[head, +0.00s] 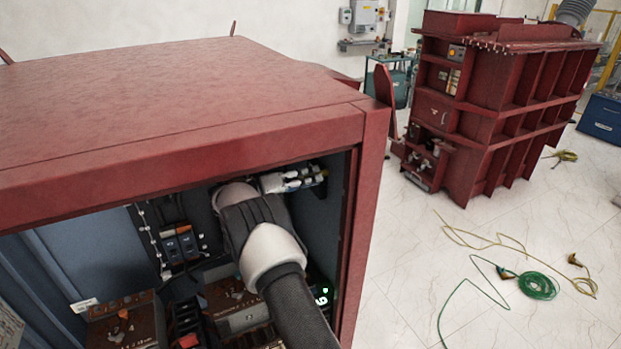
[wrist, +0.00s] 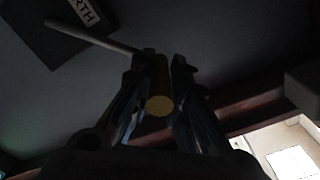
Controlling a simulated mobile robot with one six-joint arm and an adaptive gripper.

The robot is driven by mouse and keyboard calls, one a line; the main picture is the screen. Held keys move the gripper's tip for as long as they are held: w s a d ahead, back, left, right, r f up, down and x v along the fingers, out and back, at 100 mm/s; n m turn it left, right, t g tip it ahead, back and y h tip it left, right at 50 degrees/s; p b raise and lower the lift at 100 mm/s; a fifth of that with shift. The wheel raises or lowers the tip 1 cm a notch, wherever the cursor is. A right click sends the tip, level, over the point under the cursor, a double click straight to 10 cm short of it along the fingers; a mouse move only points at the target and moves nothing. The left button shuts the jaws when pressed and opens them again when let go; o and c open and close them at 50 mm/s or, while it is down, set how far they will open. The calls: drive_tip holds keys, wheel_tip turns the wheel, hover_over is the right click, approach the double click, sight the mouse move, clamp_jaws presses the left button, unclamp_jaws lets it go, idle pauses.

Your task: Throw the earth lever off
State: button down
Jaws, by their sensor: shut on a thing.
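The earth lever shows in the wrist view as a thin grey rod (wrist: 95,38) running from the upper left to a yellow grip (wrist: 159,105) between my fingers. My gripper (wrist: 158,85) is shut on that grip, one dark finger on each side. A dark plate with white letters "RTH" (wrist: 84,12) lies beside the rod's far end; its first letters are out of frame. In the head view my gripper (head: 312,178) is inside the red cabinet, near its right wall.
The red cabinet (head: 180,100) has an open front; its right post (head: 363,210) stands close to my arm. Switch blocks (head: 180,245) and brown terminal boxes (head: 125,325) fill the lower left inside. A second red unit (head: 500,110) and loose cables (head: 535,285) are outside at right.

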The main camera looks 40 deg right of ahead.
drive_tip(key=c, duration=1.7)
unclamp_jaws()
drive_tip(key=shift+w+r, duration=0.2)
drive_tip(key=shift+r, duration=0.3)
drive_tip(key=shift+o, duration=1.1)
drive_tip(key=shift+a, duration=0.4)
drive_tip(key=v, duration=1.1)
drive_tip(key=shift+f, duration=0.45)
drive_tip(key=shift+s+a, duration=0.1)
